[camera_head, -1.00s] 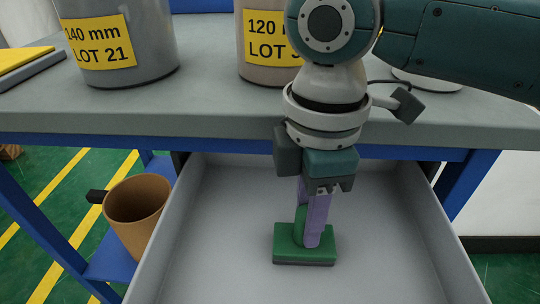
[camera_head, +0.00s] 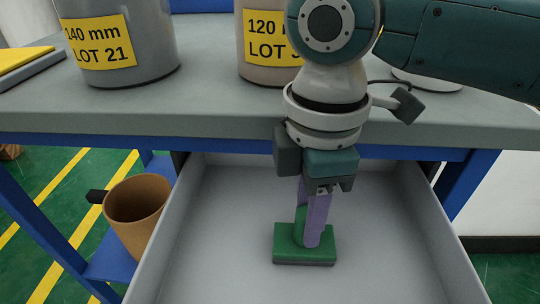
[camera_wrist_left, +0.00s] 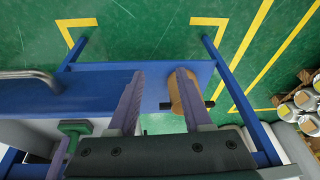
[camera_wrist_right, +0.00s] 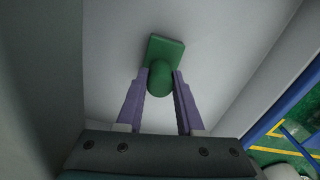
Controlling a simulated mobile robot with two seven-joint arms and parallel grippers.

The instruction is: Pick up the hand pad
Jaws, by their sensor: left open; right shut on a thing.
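The hand pad (camera_head: 289,256) is a green block with a dark underside and a rounded green grip on top. It is on the floor of the open grey drawer (camera_head: 240,195). My right gripper (camera_head: 309,242) points down with its purple fingers shut on the grip. In the right wrist view the two fingertips (camera_wrist_right: 160,78) press the round green grip from both sides, and the pad (camera_wrist_right: 164,50) shows beyond them. My left gripper (camera_wrist_left: 164,78) is open and empty in the left wrist view, away from the pad. It is not in the head view.
The grey tabletop (camera_head: 210,110) overhangs the drawer's back. On it stand a grey container labelled LOT 21 (camera_head: 118,45) and a beige labelled container (camera_head: 262,75). A brown cup (camera_head: 135,225) sits on the blue lower shelf left of the drawer. The drawer floor around the pad is clear.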

